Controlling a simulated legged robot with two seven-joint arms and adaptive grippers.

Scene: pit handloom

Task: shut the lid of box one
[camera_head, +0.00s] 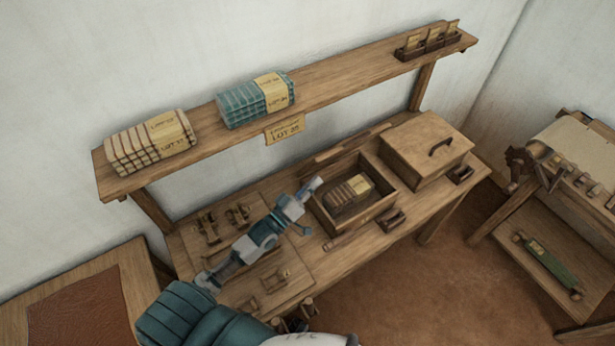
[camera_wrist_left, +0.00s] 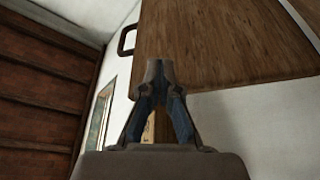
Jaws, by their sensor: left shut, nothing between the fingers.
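An open wooden box (camera_head: 381,207) stands on the bench with a labelled dark bundle (camera_head: 345,195) inside. A thin wooden board (camera_head: 347,145) shows almost edge-on along its back side; it looks like the raised lid. To its right a second wooden box (camera_head: 425,150) has its lid down, with a dark handle on top. No box number is readable. My left gripper (camera_head: 313,184) is shut and empty, at the open box's left side near its back corner. In the left wrist view, the gripper (camera_wrist_left: 156,72) is in front of a wooden panel (camera_wrist_left: 220,40) with a dark handle (camera_wrist_left: 127,40); contact is unclear.
A shelf (camera_head: 335,70) with cloth bundles (camera_head: 257,98) and a small card rack (camera_head: 428,42) runs above the bench. Small wooden fittings (camera_head: 222,222) lie on the bench at left. Brown floor (camera_head: 400,290) is clear in front; another wooden frame (camera_head: 560,180) stands at right.

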